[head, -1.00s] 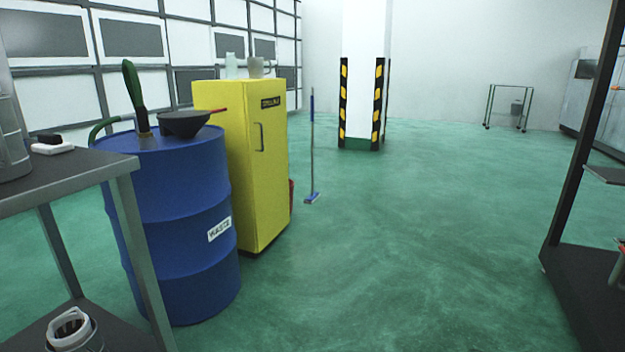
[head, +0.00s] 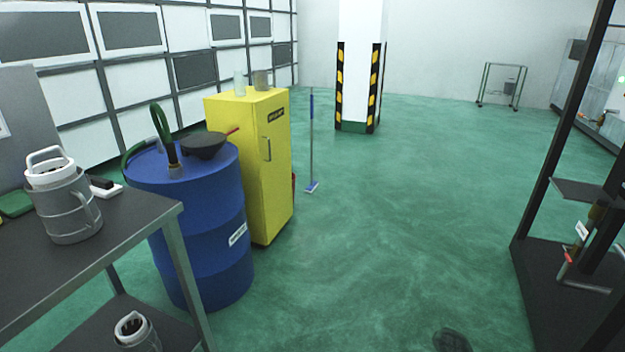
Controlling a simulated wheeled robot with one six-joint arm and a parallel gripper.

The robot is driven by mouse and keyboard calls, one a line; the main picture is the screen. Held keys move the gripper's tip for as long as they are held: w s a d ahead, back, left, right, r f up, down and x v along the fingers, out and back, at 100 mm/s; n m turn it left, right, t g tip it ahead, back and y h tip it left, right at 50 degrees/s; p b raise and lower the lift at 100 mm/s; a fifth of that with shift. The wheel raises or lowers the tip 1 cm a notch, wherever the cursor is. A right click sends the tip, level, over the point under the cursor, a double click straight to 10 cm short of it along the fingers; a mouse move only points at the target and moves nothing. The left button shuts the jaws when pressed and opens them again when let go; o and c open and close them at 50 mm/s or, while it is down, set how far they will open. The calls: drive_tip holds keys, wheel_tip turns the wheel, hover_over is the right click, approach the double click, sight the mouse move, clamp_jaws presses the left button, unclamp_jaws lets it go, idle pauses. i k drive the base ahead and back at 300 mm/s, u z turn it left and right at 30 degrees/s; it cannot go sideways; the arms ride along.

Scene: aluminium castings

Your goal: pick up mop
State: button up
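The mop (head: 311,145) stands upright on the green floor in the head view, just right of the yellow cabinet and some way ahead. It has a thin grey pole, a blue grip at the top and a small blue and white head (head: 312,188) on the floor. Nothing covers it from this side. My gripper is not in view.
A yellow cabinet (head: 268,190) and a blue drum (head: 205,235) with a funnel stand on the left. A metal table (head: 120,235) is at near left, a dark shelf rack (head: 535,262) at right. A striped pillar (head: 357,128) stands behind. The middle floor is clear.

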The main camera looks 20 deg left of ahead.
sight(314, 185)
drive_tip(key=k, duration=1.3)
drive_tip(key=u, duration=0.45)
drive_tip(key=i, duration=7.85)
drive_tip(key=u, duration=2.5)
